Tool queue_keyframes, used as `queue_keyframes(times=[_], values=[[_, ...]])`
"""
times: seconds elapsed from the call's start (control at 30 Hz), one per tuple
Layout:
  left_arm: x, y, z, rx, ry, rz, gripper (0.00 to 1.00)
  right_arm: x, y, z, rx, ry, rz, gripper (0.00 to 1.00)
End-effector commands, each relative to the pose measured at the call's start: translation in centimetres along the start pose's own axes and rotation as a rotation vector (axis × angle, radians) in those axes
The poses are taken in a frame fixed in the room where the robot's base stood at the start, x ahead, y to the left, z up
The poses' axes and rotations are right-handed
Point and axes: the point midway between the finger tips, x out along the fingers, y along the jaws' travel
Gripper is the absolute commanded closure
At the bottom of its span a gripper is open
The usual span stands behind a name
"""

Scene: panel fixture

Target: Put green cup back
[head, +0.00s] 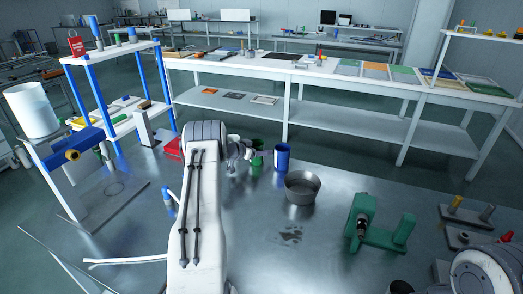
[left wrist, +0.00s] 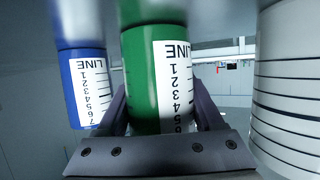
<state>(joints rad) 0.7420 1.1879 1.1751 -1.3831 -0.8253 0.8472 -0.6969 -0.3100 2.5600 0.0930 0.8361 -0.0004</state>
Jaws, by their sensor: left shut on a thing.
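The green cup (head: 257,153) stands near the far edge of the metal table in the head view, partly hidden by my left gripper (head: 248,153). In the left wrist view the green cup (left wrist: 140,75) sits between the two fingers of my left gripper (left wrist: 162,110), which is shut on it. Its white label with numbers appears upside down there. I cannot tell whether the cup touches the table. My right gripper is out of view.
A blue cup (head: 282,157) stands just right of the green cup; it also shows in the left wrist view (left wrist: 78,80). A white ringed cylinder (left wrist: 290,90) is close on the other side. A grey metal bowl (head: 302,188) and a green fixture (head: 362,222) stand further right.

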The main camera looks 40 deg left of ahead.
Motion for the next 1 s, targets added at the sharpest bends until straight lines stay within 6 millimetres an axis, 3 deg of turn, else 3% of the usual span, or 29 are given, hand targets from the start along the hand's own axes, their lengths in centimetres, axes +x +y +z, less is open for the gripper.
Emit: queue_keyframes(times=[0.3, 0.33, 0.4, 0.77, 1.0], values=[[0.1, 0.0, 0.3, 0.001, 0.001, -0.001, 0.95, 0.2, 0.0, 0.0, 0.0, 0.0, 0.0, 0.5], [0.1, -0.1, 0.2, 0.001, 0.001, -0.001, 0.23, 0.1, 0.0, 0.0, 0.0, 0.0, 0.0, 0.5], [0.1, -0.1, 0.2, 0.001, 0.001, -0.001, 0.01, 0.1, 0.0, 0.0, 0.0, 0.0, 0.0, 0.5], [-0.1, -0.1, -0.2, 0.001, 0.002, -0.001, 0.01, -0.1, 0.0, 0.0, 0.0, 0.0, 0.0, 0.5], [-3.6, -0.2, -0.2, -0.002, 0.002, -0.004, 0.01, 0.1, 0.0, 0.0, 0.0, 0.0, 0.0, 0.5]])
